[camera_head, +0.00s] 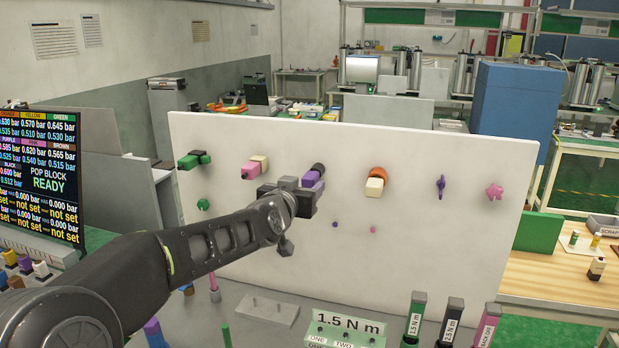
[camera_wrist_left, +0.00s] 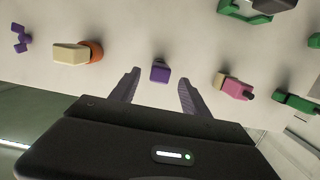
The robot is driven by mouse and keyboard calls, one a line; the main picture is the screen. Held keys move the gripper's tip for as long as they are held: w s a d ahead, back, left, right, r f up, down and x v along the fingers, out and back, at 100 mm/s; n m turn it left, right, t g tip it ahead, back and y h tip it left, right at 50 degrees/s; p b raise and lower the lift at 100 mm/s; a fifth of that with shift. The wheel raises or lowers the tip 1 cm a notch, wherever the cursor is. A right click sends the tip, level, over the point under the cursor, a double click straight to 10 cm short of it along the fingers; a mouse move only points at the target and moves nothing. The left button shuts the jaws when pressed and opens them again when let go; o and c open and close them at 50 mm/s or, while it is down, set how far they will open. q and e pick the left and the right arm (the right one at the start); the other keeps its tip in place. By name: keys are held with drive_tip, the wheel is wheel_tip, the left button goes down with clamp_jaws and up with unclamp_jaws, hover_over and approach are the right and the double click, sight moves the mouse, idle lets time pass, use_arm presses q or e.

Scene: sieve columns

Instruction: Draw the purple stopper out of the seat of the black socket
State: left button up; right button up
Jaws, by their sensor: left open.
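The purple stopper (camera_head: 311,181) sits in the black socket (camera_head: 319,168) on the upright white panel. My left gripper (camera_head: 292,194) is in front of the panel at this socket and partly covers the stopper. In the left wrist view, the stopper (camera_wrist_left: 160,73) shows between the two open fingers of my left gripper (camera_wrist_left: 159,78), with a gap on each side. The black socket behind it is mostly hidden there. My right gripper is not in view.
On the white panel (camera_head: 440,220), a pink and cream piece (camera_head: 254,168) is left of the stopper and an orange and cream piece (camera_head: 375,184) is right. A green and black piece (camera_head: 195,160) is at far left. A 1.5 N m block (camera_head: 345,325) stands below.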

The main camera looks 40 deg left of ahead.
use_arm(q)
drive_tip(key=shift+s+r, duration=0.1)
drive_tip(key=shift+s, duration=0.05)
drive_tip(key=shift+p+x, duration=1)
drive_tip(key=shift+x, duration=3)
clamp_jaws()
unclamp_jaws()
drive_tip(key=shift+s, duration=0.15)
